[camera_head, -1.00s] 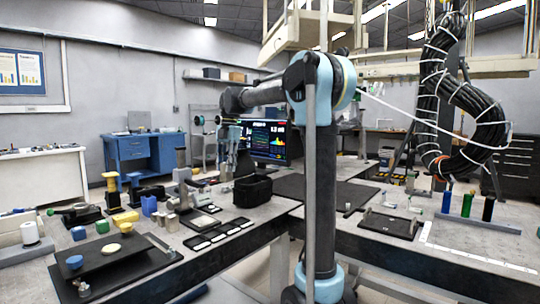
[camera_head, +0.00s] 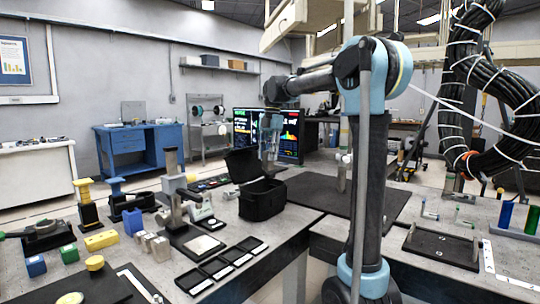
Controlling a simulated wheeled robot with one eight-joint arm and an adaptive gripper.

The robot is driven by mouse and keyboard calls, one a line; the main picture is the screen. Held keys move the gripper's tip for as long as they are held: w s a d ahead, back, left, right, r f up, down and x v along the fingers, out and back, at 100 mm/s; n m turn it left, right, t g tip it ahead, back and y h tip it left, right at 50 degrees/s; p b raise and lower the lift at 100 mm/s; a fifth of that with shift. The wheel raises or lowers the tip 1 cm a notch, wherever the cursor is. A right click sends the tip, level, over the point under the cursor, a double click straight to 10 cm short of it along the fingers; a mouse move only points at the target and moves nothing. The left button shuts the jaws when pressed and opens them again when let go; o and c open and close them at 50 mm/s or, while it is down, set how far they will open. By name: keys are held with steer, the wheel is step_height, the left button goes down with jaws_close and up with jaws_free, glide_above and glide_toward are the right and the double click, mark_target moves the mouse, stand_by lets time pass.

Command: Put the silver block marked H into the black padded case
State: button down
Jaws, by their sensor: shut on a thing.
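The black padded case (camera_head: 262,201) stands on the left bench with its lid (camera_head: 243,164) raised at the back left. My gripper (camera_head: 268,169) points down just above the case opening, in front of the computer screen. It is shut on a small greyish block that is mostly hidden by the fingers; I cannot read a mark on it. Several small silver blocks (camera_head: 160,249) stand in a row on the bench, left of the case. Their marks are too small to read. The inside of the case is hidden.
A stand with a grey column (camera_head: 174,202) is left of the case. Black trays (camera_head: 221,267) lie in front of it. Yellow and blue blocks (camera_head: 102,240) are farther left.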

steer(key=shift+d, duration=0.15)
steer(key=shift+w+f, duration=0.1)
steer(key=shift+f, duration=7.4)
steer(key=c, duration=1.2)
jaws_free()
steer(key=shift+r, duration=0.1)
